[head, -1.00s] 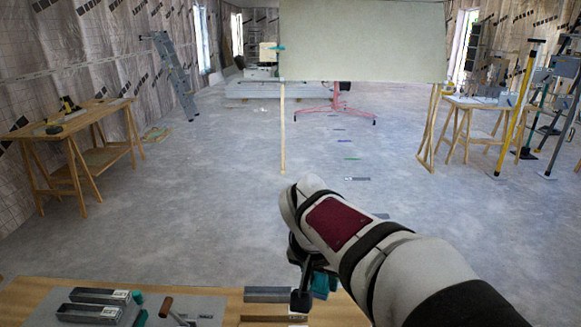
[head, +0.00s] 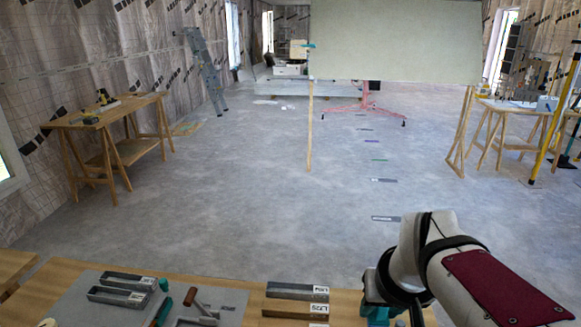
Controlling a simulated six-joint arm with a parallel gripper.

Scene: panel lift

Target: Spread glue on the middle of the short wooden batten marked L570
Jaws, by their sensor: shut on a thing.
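Short battens lie at the front of the wooden bench, right of the grey mat. The upper batten (head: 297,290) is grey-topped with a white end label. Another batten (head: 293,310) lies just below it. Their labels are too small to read surely, so I cannot tell which is L570. My gripper (head: 388,306) is at the bottom right, to the right of the battens and apart from them. It is shut on a teal item (head: 374,311), mostly hidden by the gripper and cut off by the frame edge. No glue is visible on the battens.
The bench (head: 235,284) carries a grey mat (head: 72,300) with grey labelled trays (head: 122,280) and teal- and red-handled tools (head: 188,300). Beyond are open floor, a large raised panel (head: 395,40) with a wooden prop, and trestle tables at both sides.

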